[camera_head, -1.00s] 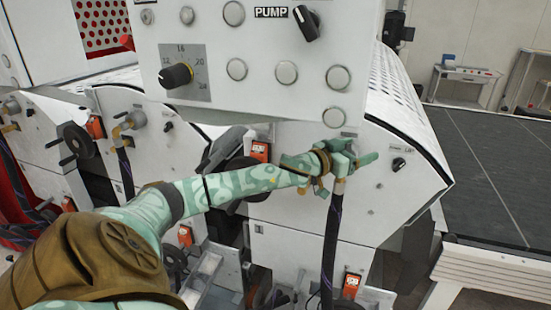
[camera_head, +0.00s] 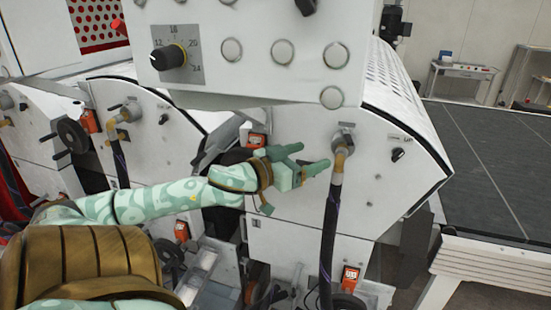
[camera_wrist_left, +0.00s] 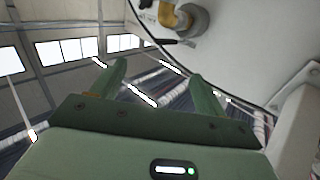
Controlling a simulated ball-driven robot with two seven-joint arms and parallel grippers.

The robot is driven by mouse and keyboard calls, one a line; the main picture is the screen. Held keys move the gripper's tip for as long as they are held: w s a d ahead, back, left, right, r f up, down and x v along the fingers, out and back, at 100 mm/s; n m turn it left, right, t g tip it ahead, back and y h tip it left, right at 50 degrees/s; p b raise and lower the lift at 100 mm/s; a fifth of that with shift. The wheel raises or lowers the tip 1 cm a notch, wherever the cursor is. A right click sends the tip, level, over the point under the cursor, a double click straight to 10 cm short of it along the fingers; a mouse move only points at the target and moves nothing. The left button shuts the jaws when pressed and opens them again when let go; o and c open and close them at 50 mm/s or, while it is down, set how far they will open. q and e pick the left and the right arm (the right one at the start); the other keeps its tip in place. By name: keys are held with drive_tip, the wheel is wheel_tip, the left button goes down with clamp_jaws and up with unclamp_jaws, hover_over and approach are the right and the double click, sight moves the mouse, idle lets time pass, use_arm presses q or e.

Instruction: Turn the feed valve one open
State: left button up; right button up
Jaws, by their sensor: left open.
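A valve (camera_head: 344,137) with a grey body and brass elbow sits on the right white machine cover, with a black hose (camera_head: 330,230) hanging from it. I cannot read a label naming it as feed valve one. In the left wrist view, a valve with a brass elbow (camera_wrist_left: 176,17) and a dark lever (camera_wrist_left: 178,42) shows at the top. My green left gripper (camera_head: 313,156) is open and empty, just left of the right valve and hose in the head view; its fingers also show in the wrist view (camera_wrist_left: 158,75). My right gripper is out of view.
A similar valve (camera_head: 126,112) with a hose is on the left cover. A control panel (camera_head: 250,50) with a dial (camera_head: 170,56) and several buttons overhangs the covers. A small black knob (camera_head: 398,154) is right of the right valve. A dark conveyor bed (camera_head: 490,160) lies right.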

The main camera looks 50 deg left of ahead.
use_arm(q)
drive_tip(key=s+d+f+m+g+y, duration=0.1)
drive_tip(key=s+f+g+y, duration=0.2)
drive_tip(key=f, duration=0.8)
drive_tip(key=s+d+f+g+y+b, duration=0.1)
drive_tip(key=s+f+g+y, duration=0.2)
drive_tip(key=s+f, duration=0.4)
drive_tip(key=shift+s+f+m+g, duration=0.15)
drive_tip(key=shift+f+m+g, duration=0.3)
drive_tip(key=shift+f, duration=2.3)
